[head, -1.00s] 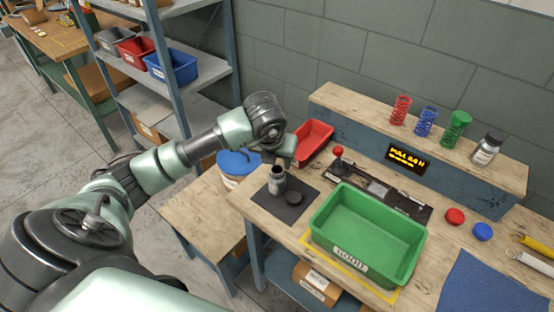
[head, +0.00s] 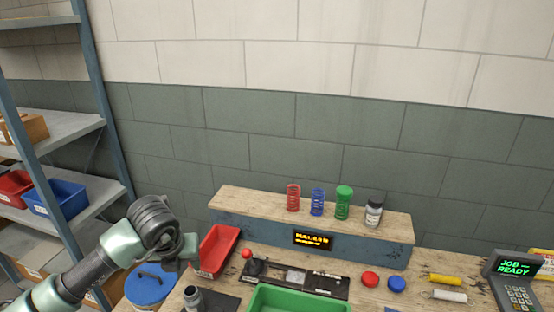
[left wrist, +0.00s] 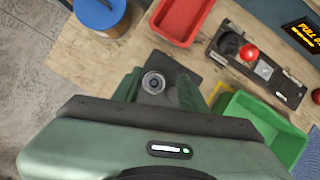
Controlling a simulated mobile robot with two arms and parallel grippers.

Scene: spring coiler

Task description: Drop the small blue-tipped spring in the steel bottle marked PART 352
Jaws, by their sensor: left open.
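A dark open-mouthed bottle (head: 193,298) stands upright near the black mat (head: 222,302) at the front left of the bench. In the left wrist view the bottle (left wrist: 153,83) shows from above, between the fingers in the picture; I cannot tell how far below. My left gripper (head: 186,252) is open and empty near that bottle. I cannot read a part number on either bottle. I make out no small blue-tipped spring. My right gripper is not in view.
Red (head: 293,198), blue (head: 317,202) and green (head: 343,203) coils stand on the raised shelf (head: 255,205). A red tray (head: 219,250), a lever device (head: 300,278) and a green bin (head: 295,298) fill the bench middle. A blue-lidded tub (head: 150,285) is left.

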